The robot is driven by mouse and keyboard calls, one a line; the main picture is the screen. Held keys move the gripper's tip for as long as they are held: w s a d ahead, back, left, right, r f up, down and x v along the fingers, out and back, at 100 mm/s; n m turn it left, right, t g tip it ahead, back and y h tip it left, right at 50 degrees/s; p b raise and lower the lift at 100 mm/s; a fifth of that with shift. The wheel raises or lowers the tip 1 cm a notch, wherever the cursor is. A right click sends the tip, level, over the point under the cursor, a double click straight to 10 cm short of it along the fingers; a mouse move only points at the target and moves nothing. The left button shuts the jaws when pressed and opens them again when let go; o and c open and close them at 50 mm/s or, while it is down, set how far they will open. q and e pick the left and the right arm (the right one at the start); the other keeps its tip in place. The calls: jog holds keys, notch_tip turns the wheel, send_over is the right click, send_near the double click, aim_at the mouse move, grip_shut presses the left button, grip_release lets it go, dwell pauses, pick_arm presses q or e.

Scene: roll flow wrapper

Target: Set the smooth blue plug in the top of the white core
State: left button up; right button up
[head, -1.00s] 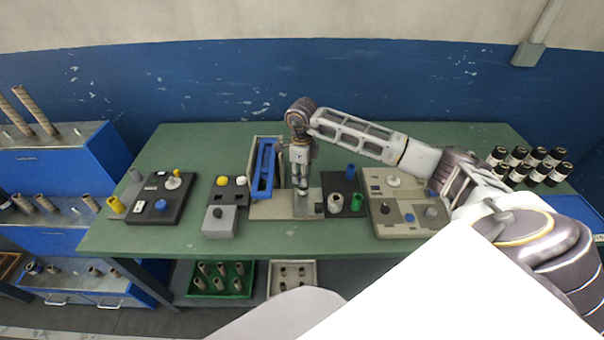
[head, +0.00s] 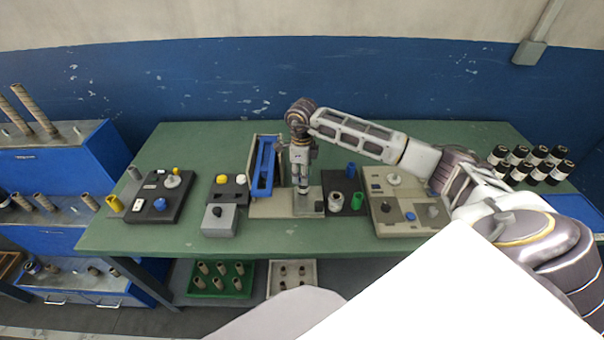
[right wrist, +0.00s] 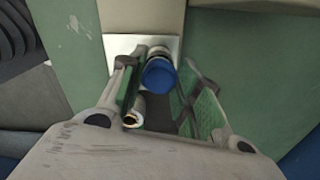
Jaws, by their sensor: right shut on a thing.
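The smooth blue plug (right wrist: 159,75) shows as a round blue end between the fingertips of my right gripper (right wrist: 158,82) in the right wrist view. The gripper is shut on it. Just beyond the plug is a pale cylinder with a dark band, seemingly the white core (right wrist: 158,51), above a pale plate (right wrist: 125,44). I cannot tell whether the plug sits in its top or only lines up with it. In the head view my right gripper (head: 302,184) points straight down over the plate (head: 309,201) and hides the plug. My left gripper is out of view.
A blue tray (head: 264,170) stands just left of the gripper. A beige panel (head: 399,226) lies further right. The bench front is clear.

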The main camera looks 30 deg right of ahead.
jog(key=shift+f, duration=0.15)
dwell(0.5)
jog(key=o, duration=0.8)
jog(key=shift+o, duration=0.3)
jog(key=o, duration=0.4)
jog(key=shift+r+p, duration=1.95)
jog(key=shift+r, duration=2.1)
jog(key=shift+s+f, duration=0.1)
